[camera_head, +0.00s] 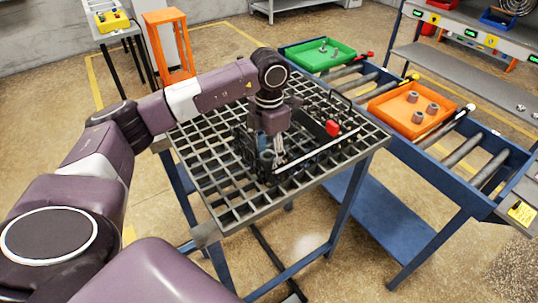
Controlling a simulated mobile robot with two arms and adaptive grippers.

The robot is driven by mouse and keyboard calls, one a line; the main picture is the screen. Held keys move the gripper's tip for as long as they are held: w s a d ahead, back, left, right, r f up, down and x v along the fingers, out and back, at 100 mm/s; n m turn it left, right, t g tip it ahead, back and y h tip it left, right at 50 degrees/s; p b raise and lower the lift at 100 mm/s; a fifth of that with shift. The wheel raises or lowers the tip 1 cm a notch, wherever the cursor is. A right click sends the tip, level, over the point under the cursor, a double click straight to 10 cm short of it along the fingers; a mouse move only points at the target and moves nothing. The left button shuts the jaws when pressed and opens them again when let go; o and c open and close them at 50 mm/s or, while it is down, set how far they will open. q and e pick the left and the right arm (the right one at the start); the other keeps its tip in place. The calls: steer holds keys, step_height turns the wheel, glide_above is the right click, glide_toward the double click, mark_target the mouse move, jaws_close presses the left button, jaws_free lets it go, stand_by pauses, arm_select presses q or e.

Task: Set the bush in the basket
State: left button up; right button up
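A dark basket (314,163) lies on the grid-topped table (212,180), partly hidden by my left arm and gripper. A light rod and a red knob show at its right side. My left gripper (268,160) points down over the left part of the basket. Its fingers are small and dark against the basket, so I cannot tell whether they are open or hold a bush. Several grey bushes (412,97) stand in the orange tray (389,119). Small grey bushes (323,47) also stand in the green tray (303,61). My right gripper is not in view.
A blue roller conveyor (462,150) carries both trays to the right of the grid table. An orange frame stand (168,45) and a small table with a yellow control box (112,20) stand behind left. Shelving (455,65) stands at the right.

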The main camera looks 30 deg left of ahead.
mark_target(269, 154)
arm_select(q)
steer(key=shift+r, duration=0.6)
step_height(269, 154, up, 11)
steer(key=b, duration=0.2)
steer(key=shift+b, duration=0.3)
